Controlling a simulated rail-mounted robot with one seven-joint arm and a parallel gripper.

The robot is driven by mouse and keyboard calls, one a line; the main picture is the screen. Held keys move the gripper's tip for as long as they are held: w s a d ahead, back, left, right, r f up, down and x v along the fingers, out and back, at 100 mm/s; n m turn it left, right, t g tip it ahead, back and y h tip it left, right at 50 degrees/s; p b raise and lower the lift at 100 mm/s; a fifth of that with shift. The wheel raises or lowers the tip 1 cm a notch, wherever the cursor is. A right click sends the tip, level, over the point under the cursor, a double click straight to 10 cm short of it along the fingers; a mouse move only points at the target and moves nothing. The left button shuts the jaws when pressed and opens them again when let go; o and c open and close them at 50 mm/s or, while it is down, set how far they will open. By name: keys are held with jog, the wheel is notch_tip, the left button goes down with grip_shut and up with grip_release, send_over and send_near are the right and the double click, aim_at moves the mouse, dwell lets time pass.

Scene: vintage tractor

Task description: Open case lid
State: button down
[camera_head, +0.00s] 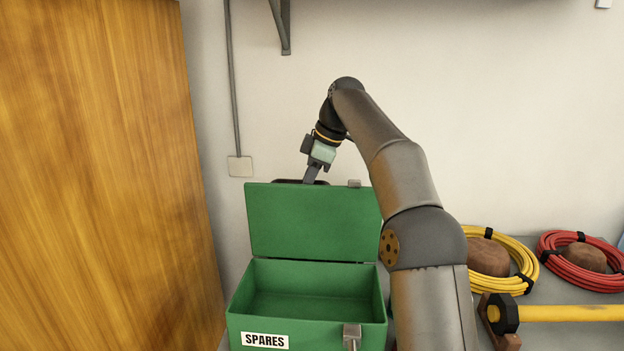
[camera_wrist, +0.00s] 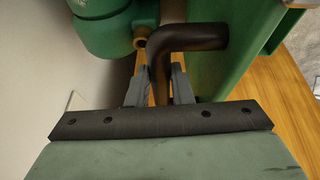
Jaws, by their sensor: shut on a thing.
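The green case (camera_head: 305,305) stands on the bench with a white "SPARES" label on its front. Its lid (camera_head: 315,222) is raised, standing about upright at the back edge, and the inside looks empty. A metal latch part (camera_head: 352,335) hangs on the case front. My gripper (camera_head: 311,175) is at the lid's top edge. In the wrist view, my gripper (camera_wrist: 160,88) is shut on the black bent handle (camera_wrist: 190,38), beside the green lid face (camera_wrist: 238,40). The far side of the lid is hidden in the head view.
A wooden panel (camera_head: 100,170) stands close on the left, and the wall is right behind the lid. Yellow hose (camera_head: 520,262), red hose (camera_head: 585,278) and a yellow-handled tool (camera_head: 570,313) lie to the right. A green rounded body (camera_wrist: 100,25) is near the fingers.

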jog(key=shift+r, duration=0.15)
jog(key=c, duration=1.3)
grip_release()
jog(key=shift+a, duration=0.1)
jog(key=shift+w, duration=0.1)
jog(key=shift+v, duration=2.35)
jog(key=shift+d+r, duration=0.15)
jog(key=shift+d, duration=0.15)
jog(key=s+d+b, duration=0.2)
jog(key=s+d, duration=0.1)
jog(key=d, duration=0.8)
jog(key=shift+s, duration=0.1)
